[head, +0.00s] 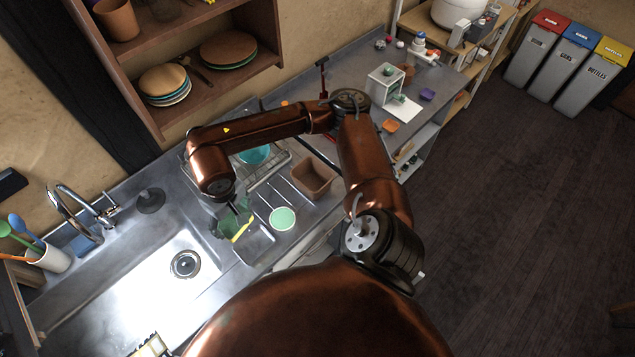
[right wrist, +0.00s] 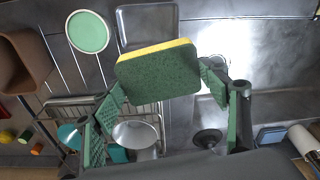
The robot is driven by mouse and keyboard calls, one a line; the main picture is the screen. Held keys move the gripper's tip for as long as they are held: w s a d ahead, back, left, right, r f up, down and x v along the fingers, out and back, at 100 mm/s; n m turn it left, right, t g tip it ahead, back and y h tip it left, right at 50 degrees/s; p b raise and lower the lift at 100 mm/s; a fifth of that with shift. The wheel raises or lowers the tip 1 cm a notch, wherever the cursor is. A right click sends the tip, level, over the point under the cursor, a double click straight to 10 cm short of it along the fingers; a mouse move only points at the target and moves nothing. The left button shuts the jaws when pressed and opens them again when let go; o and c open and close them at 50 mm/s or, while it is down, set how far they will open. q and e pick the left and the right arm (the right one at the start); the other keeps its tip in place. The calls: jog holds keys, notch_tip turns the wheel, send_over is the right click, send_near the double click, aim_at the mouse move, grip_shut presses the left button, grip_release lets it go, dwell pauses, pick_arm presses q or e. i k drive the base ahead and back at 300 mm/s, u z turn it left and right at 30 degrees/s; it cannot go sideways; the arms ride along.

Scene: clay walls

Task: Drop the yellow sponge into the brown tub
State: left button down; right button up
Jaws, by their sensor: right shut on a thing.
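The yellow sponge (head: 243,230) has a dark green scouring face, which shows large in the right wrist view (right wrist: 158,75) with a thin yellow edge on top. My right gripper (head: 236,220) is shut on it, with a green-padded finger at each side in the right wrist view (right wrist: 160,92). The sponge is over the counter beside the sink, near a shallow metal tray (head: 257,247). The brown tub (head: 313,178) is a square open box to the right of the gripper in the head view; part of it shows at the left edge of the right wrist view (right wrist: 18,62).
A pale green round dish (head: 283,218) lies between the sponge and the tub. A wire rack with a teal bowl (head: 254,155) stands behind. The sink (head: 150,285) is at left, with a faucet (head: 85,208). A shelf of plates overhangs the counter's back.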

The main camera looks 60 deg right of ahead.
aim_at(308, 184)
jog(key=z, duration=1.5)
